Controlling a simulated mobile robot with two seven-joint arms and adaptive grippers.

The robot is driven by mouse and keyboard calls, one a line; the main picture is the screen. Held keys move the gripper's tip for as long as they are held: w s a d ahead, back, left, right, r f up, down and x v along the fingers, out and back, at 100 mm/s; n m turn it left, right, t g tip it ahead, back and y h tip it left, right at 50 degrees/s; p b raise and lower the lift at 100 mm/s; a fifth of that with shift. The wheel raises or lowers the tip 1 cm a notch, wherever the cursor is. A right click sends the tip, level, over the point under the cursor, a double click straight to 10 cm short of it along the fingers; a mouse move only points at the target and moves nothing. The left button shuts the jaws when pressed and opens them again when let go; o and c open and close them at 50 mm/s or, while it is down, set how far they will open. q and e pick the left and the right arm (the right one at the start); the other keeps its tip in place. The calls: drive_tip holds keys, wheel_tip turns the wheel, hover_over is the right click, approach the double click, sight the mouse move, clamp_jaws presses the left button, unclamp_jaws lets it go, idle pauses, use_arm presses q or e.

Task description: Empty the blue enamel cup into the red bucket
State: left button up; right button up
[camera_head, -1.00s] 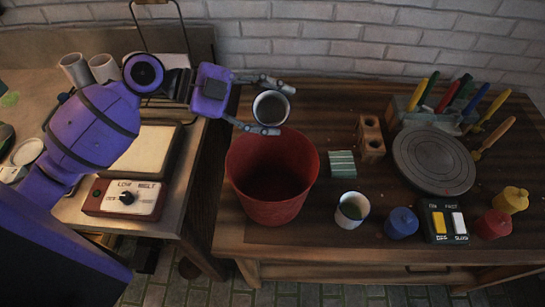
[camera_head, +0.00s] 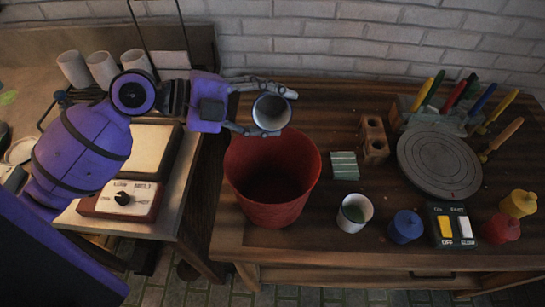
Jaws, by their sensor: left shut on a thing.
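My left gripper (camera_head: 277,112) is shut on an enamel cup (camera_head: 271,113) with a pale rim, gripped between its two fingers. The cup's mouth faces the camera and its inside looks dark grey; its outer colour and exact tilt are hard to tell. It is held near the far rim of the red bucket (camera_head: 252,205), overlapping that rim in the picture. The bucket stands on the wooden table's left part; its inside is in shadow and I see no liquid in it. My right gripper is out of view.
A white cup (camera_head: 354,213) with something greenish inside stands right of the bucket, near green sponge-like strips (camera_head: 344,165) and a brick block (camera_head: 374,139). A round grey turntable (camera_head: 438,162), small coloured pots and a switch box (camera_head: 450,226) fill the right side.

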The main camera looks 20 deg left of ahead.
sight(276, 128)
use_arm(q)
drive_tip(key=shift+s+r, duration=0.1)
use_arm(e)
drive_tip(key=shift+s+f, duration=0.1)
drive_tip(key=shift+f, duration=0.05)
use_arm(q)
drive_tip(key=shift+s+d+f+m+t+b, duration=0.1)
drive_tip(key=shift+s+f+m+t+b, duration=0.1)
drive_tip(key=shift+f+m+t+b, duration=0.65)
drive_tip(key=shift+r+g, duration=0.25)
drive_tip(key=shift+s+d, duration=0.1)
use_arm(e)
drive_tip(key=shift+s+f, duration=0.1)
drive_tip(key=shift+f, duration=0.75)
use_arm(q)
drive_tip(key=shift+s+f+b, duration=0.1)
drive_tip(key=shift+s+b, duration=0.05)
drive_tip(key=shift+b, duration=0.2)
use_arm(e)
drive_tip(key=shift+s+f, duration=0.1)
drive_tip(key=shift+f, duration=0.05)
use_arm(q)
drive_tip(key=shift+s+d+f+m, duration=0.1)
drive_tip(key=shift+s+m, duration=0.05)
drive_tip(key=shift+m, duration=0.1)
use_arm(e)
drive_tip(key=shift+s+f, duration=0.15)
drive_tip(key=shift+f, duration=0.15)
